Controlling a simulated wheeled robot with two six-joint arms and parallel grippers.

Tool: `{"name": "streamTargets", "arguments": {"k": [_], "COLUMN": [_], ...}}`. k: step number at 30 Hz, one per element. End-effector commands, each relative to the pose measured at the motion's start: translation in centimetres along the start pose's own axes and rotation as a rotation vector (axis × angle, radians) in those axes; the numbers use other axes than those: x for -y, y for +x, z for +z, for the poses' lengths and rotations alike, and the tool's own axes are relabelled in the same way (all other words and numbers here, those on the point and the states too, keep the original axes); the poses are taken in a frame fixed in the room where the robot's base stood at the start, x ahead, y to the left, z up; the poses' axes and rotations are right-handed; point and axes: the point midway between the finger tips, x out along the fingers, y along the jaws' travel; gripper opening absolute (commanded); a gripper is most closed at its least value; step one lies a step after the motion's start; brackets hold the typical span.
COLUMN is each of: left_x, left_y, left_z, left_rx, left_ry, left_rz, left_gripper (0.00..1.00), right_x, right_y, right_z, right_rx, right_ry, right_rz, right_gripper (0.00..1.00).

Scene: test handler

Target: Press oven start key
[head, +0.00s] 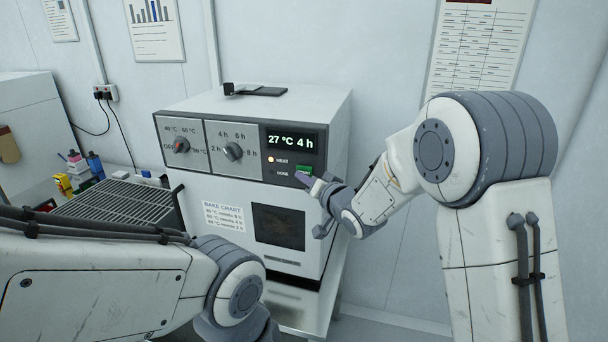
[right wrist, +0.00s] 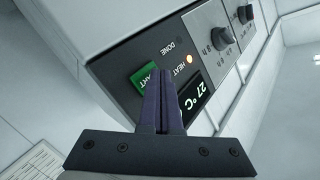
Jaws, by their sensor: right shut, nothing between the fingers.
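The oven (head: 336,110) is a white box on a stand, with two dials and a dark panel that reads 27 °C 4 h. The HEAT lamp (head: 270,160) glows orange; the DONE lamp is dark. The green start key (head: 305,169) is at the panel's lower right, partly covered by my right gripper (head: 303,177). In the right wrist view the start key (right wrist: 146,80) shows beside the shut, empty fingertips (right wrist: 161,75). I cannot tell whether they touch it. My left arm comes in at the lower left; its gripper is out of view.
The temperature dial (head: 181,146) and time dial (head: 233,151) sit left of the panel. A bake chart (head: 224,217) is on the oven front beside a dark window (head: 278,227). A wire rack (head: 118,201) and small bottles (head: 95,163) stand at left. A flat black object (head: 256,90) lies on top.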

Motion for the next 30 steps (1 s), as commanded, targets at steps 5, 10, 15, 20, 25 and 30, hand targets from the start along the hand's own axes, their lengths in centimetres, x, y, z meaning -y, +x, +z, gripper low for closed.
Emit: {"name": "streamTargets", "arguments": {"k": [5, 10, 15, 20, 25, 30], "left_x": [0.0, 0.0, 0.1, 0.1, 0.1, 0.2], "left_y": [0.1, 0.2, 0.9, 1.5, 2.1, 2.4], "left_z": [0.0, 0.0, 0.1, 0.1, 0.1, 0.1], "left_rx": [0.0, 0.0, 0.0, 0.0, 0.0, 0.0], "left_ry": [0.0, 0.0, 0.0, 0.0, 0.0, 0.0], "left_rz": [0.0, 0.0, 0.0, 0.0, 0.0, 0.0], "left_gripper": [0.0, 0.0, 0.0, 0.0, 0.0, 0.0], "right_x": [0.1, 0.2, 0.8, 1.6, 2.6, 3.1], "right_y": [-0.2, -0.3, -1.2, -2.3, -3.5, -4.3], "right_z": [0.1, 0.2, 1.0, 1.9, 2.7, 3.2], "right_rx": [0.0, 0.0, 0.0, 0.001, 0.0, 0.0], "right_ry": [0.0, 0.0, 0.001, 0.0, 0.0, 0.0], "right_rz": [0.0, 0.0, -0.001, -0.001, -0.002, -0.001], "right_gripper": [0.0, 0.0, 0.0, 0.0, 0.0, 0.0]}}
